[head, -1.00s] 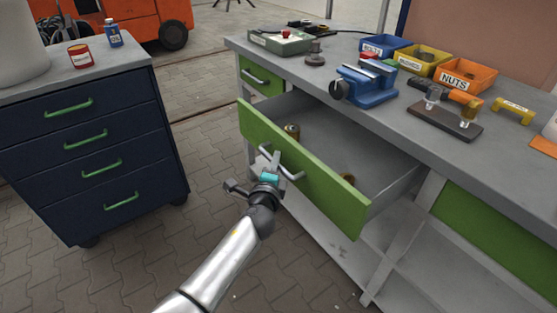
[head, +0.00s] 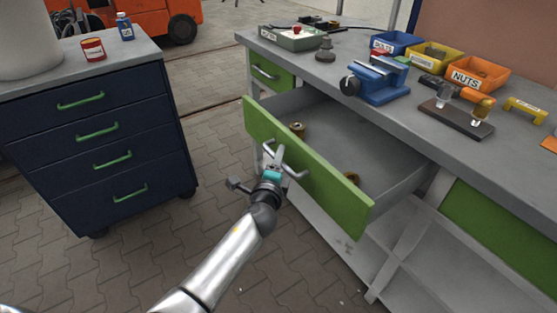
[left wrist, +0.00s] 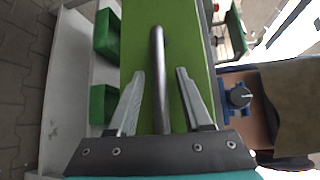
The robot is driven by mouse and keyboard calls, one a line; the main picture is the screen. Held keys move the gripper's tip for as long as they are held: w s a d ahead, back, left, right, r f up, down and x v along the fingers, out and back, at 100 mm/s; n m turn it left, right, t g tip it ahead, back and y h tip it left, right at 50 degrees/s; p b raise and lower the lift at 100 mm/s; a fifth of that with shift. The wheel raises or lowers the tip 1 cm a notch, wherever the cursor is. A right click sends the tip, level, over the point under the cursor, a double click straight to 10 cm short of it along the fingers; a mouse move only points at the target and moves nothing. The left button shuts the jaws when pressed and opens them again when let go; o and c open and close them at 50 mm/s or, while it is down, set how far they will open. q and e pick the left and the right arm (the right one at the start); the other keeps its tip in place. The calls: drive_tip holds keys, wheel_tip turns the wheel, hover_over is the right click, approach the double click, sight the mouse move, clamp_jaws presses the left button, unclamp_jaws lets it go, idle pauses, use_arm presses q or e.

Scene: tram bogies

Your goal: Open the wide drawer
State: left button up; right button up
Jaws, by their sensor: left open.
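The wide drawer (head: 325,185) with a green front is pulled well out of the grey workbench, and its inside shows. Its grey bar handle (head: 295,174) is on the front face. My left gripper (head: 274,158) is at the handle. In the left wrist view, the handle (left wrist: 157,95) lies between the two spread fingers of the left gripper (left wrist: 160,74), with a visible gap on each side. The fingers point at the green drawer front (left wrist: 190,50). My right gripper is not in view.
The drawer holds a brass-coloured piece (head: 297,129) and another small one (head: 351,177). The workbench top (head: 330,72) carries a blue vise (head: 378,82) and several bins. A dark blue cabinet (head: 90,140) with green handles stands at left. Paved floor lies between them.

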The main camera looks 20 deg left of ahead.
use_arm(q)
drive_tip(key=shift+s+d, duration=0.1)
drive_tip(key=shift+s, duration=0.05)
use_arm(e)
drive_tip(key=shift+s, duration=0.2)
use_arm(q)
drive_tip(key=shift+s, duration=0.3)
drive_tip(key=s+d+r+p, duration=0.2)
drive_tip(key=s, duration=1.2)
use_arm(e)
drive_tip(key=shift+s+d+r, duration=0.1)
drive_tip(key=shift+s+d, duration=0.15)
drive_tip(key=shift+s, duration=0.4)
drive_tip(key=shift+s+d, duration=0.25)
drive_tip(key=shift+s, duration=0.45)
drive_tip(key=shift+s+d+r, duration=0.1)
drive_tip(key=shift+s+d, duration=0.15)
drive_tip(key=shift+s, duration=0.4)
use_arm(q)
drive_tip(key=shift+s, duration=0.1)
